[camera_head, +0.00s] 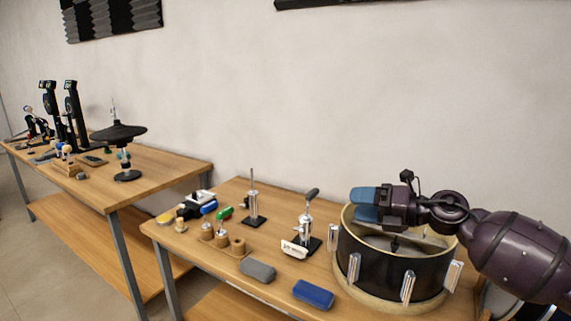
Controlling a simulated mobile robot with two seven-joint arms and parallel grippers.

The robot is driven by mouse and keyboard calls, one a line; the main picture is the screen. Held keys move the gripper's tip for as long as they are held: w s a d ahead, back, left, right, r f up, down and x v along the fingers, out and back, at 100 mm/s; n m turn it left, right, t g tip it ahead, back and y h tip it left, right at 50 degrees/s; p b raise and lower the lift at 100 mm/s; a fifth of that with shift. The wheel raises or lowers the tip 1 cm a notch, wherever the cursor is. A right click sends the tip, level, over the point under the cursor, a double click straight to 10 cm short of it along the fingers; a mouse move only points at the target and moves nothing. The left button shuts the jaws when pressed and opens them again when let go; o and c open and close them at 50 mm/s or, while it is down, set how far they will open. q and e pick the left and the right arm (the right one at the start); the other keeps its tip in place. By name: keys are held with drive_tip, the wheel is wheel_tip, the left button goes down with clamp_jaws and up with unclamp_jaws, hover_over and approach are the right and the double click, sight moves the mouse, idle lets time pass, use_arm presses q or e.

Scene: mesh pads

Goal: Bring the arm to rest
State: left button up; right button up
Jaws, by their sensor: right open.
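My right arm (510,248) comes in from the right edge, dark purple. Its gripper (366,204) has blue finger pads and points left. It is open, with nothing seen between the pads. It shows in front of the far rim and over the open top of a black drum (375,268) with a pale wooden rim and silver lugs. From this angle I cannot tell how far above the rim it is. My left gripper is not in view.
The wooden table (210,275) also holds a blue case (313,294), a grey case (258,271), a wooden holder (222,241) and two metal stands (254,205). A second table (165,165) at left carries a cymbal stand (120,134) and pedals. The wall is behind.

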drive_tip(key=s+d+f+m+t+h, duration=0.3)
drive_tip(key=s+f+m+t+h, duration=0.2)
drive_tip(key=f+m, duration=0.75)
drive_tip(key=s+d+f+m+t+h, duration=0.5)
drive_tip(key=f+m, duration=0.4)
drive_tip(key=m, duration=0.7)
drive_tip(key=s+d+f+m+g+h, duration=0.1)
drive_tip(key=s+f+m+g+h, duration=0.1)
drive_tip(key=s+f, duration=0.6)
drive_tip(key=s+d+f+m+g+h, duration=0.2)
drive_tip(key=s+f+m, duration=0.3)
drive_tip(key=s+f, duration=0.4)
drive_tip(key=s+g+h, duration=0.1)
drive_tip(key=s, duration=0.5)
drive_tip(key=shift+s+d+f+g, duration=0.15)
drive_tip(key=shift+s+f+g, duration=0.15)
drive_tip(key=shift+s, duration=0.05)
